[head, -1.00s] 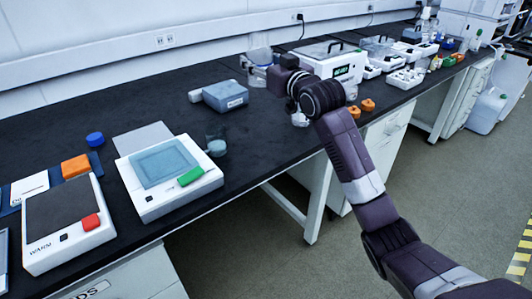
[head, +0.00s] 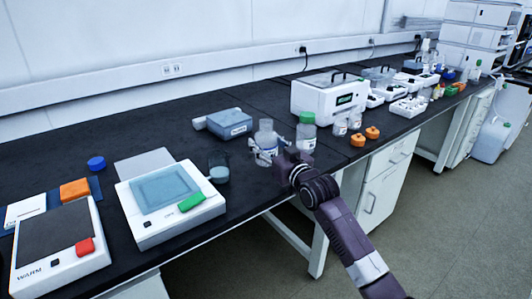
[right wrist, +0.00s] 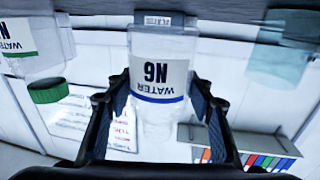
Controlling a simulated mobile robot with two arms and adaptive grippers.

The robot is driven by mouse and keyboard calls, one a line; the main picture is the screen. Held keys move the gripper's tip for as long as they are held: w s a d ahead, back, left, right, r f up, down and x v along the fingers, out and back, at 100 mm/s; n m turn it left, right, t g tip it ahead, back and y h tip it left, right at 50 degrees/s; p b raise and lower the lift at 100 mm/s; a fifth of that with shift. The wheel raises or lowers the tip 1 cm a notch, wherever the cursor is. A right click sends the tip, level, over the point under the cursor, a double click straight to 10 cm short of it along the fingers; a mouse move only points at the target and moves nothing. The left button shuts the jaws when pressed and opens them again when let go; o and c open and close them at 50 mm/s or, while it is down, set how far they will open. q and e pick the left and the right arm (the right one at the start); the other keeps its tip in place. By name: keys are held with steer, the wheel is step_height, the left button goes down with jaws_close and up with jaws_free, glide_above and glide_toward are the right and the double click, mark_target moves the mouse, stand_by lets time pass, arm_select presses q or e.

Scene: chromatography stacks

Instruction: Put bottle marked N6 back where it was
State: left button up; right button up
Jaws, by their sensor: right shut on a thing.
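My right gripper (head: 266,155) is shut on a clear bottle marked N6 (head: 265,132). In the right wrist view, which is upside down, the bottle (right wrist: 158,82) stands between the fingers, its WATER N6 label with a blue stripe facing the camera. It looks upright and uncapped, at bench level; I cannot tell whether its base touches the bench. A similar WATER bottle with a green cap (head: 306,133) stands just right of it on the black bench (head: 130,125). My left gripper is not in view.
A beaker (head: 219,170) and a balance (head: 170,200) stand to the left. A blue-grey box (head: 229,124) lies behind. A white lidded bath (head: 325,97), small jars (head: 340,125) and orange caps (head: 357,139) are to the right. A blue cap (head: 96,163) lies far left.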

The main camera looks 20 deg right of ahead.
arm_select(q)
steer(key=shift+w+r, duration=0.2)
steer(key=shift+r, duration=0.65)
arm_select(e)
steer(key=shift+f, duration=1.25)
steer(key=shift+f, duration=0.1)
steer(key=shift+f, duration=0.15)
steer(key=o, duration=1.4)
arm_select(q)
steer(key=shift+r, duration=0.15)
arm_select(e)
steer(key=shift+r, duration=0.2)
steer(key=shift+s, duration=0.2)
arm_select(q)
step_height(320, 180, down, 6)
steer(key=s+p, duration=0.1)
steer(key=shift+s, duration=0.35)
arm_select(e)
steer(key=s, duration=0.3)
steer(key=s+d, duration=0.1)
steer(key=s, duration=0.3)
steer(key=s+d, duration=0.1)
steer(key=s, duration=0.3)
steer(key=shift+s+d, duration=0.1)
steer(key=shift+s, duration=0.1)
